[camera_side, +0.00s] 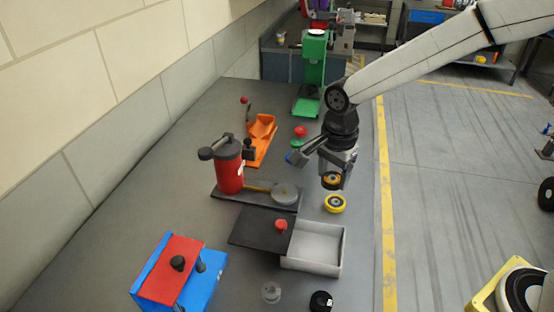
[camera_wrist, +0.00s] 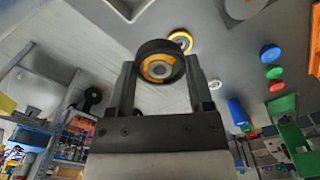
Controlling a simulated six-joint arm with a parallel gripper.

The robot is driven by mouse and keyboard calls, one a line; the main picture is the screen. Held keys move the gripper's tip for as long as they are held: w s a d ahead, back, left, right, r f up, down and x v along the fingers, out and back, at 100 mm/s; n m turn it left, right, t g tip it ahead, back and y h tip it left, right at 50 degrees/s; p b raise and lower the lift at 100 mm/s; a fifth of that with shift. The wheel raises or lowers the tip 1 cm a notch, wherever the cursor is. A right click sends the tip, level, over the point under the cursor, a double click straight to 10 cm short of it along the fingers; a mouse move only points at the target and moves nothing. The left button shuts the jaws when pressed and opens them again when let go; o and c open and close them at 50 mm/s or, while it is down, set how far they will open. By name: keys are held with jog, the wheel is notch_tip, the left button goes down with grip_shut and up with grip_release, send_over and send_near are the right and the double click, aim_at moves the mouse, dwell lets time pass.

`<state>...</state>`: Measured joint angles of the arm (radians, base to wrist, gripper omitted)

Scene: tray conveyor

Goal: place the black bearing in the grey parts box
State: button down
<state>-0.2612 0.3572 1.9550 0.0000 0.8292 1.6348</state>
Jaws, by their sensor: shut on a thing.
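My gripper (camera_side: 333,170) is shut on the black bearing (camera_wrist: 160,66), a black ring with an orange-yellow inner face and grey centre. The bearing also shows in the side view (camera_side: 332,181), hanging below the fingers above the table. The grey parts box (camera_side: 341,252) stands nearer the side camera, below the gripper in the picture. A dark sliding lid (camera_side: 252,230) with a red knob (camera_side: 281,225) covers its left part, and its right part is open and looks empty. A grey box edge shows at the top of the wrist view (camera_wrist: 128,16).
A yellow bearing (camera_side: 335,204) lies between gripper and box; it also shows in the wrist view (camera_wrist: 182,37). A red press (camera_side: 230,172) stands left. A blue-red box (camera_side: 177,272), a small grey part (camera_side: 271,293) and a black round part (camera_side: 321,301) are in front.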

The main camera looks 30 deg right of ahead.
dwell(0.3)
jog(key=shift+s+a, duration=0.2)
jog(key=shift+s, duration=0.4)
jog(key=s+a+f, duration=0.1)
jog(key=s, duration=1.4)
send_over(313, 251)
jog(key=s, duration=0.1)
jog(key=f, duration=0.8)
jog(key=shift+s+d+f, duration=0.1)
jog(key=shift+d+f, duration=0.15)
jog(key=shift+f, duration=0.15)
jog(key=shift+w+a+f, duration=0.15)
jog(key=shift+w+f, duration=0.25)
jog(key=shift+f, duration=0.05)
jog(key=shift+w+f, duration=0.1)
jog(key=shift+f, duration=0.05)
jog(key=shift+w+f, duration=0.1)
jog(key=shift+f, duration=1.6)
